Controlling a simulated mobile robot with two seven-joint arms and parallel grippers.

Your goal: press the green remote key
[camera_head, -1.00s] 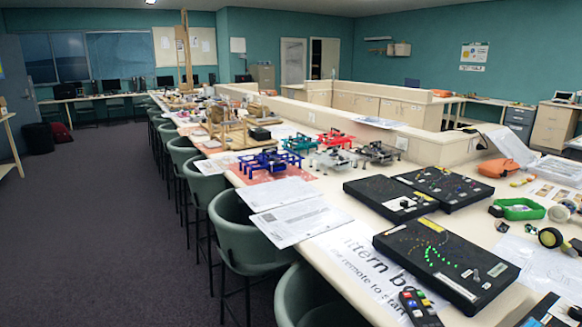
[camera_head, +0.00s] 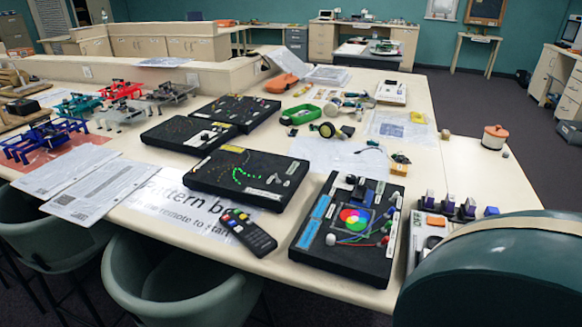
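The black remote (camera_head: 249,231) lies on the table's front edge, tilted across the corner of a printed "Pattern board" sheet (camera_head: 180,205). Its small coloured keys are at its upper left end, with a green key (camera_head: 228,217) among them; the keys are tiny and hard to tell apart. A black pattern board (camera_head: 246,179) with a curve of lit green dots lies just behind the remote. Neither of my grippers shows in the head view.
A black board with a colour wheel (camera_head: 348,225) lies right of the remote. Green chairs (camera_head: 170,285) stand against the table's front edge, and a large green chair back (camera_head: 495,270) fills the lower right. More black boards (camera_head: 188,132) and papers lie behind.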

